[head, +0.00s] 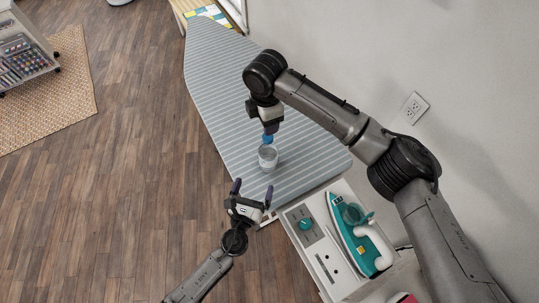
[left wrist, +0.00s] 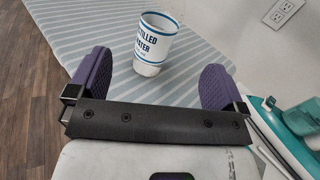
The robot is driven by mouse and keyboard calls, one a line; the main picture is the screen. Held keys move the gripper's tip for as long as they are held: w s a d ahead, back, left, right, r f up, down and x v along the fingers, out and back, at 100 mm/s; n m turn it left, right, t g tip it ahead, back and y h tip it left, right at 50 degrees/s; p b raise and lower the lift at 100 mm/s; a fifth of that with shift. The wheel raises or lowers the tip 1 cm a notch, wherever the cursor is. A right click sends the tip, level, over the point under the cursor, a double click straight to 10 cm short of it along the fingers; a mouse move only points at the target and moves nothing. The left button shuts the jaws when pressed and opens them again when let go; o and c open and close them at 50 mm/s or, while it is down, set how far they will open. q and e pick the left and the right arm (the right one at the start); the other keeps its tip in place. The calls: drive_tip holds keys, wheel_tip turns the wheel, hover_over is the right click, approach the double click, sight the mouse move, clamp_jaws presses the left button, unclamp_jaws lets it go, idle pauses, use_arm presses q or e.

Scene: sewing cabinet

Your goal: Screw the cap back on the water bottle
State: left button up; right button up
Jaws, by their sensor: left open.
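The white water bottle (head: 268,158) stands on the striped ironing board. It also shows in the left wrist view (left wrist: 154,45), with blue lettering, its top cut off by the frame. My right gripper (head: 269,130) points down just beyond the bottle, with the blue cap (head: 267,140) at its fingertips. The cap looks apart from the bottle's top, but the exact gap is unclear. My left gripper (head: 252,188) is open and empty on the near side of the bottle. Its purple fingers (left wrist: 153,85) point toward the bottle, which lies beyond their tips.
The ironing board (head: 222,75) is otherwise clear toward its far end. A teal iron (head: 352,232) rests on a white stand (head: 312,250) at the near right, beside my left gripper. A wall (head: 340,35) with an outlet bounds the right side. Wooden floor lies left.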

sight(265, 157)
drive_tip(key=shift+d, duration=0.15)
use_arm(q)
drive_tip(key=shift+w+d+m, duration=0.1)
drive_tip(key=shift+d+m, duration=0.1)
drive_tip(key=shift+m, duration=0.5)
use_arm(e)
drive_tip(key=shift+n, duration=0.5)
drive_tip(key=shift+w+r, duration=0.1)
use_arm(q)
drive_tip(key=x, duration=1.4)
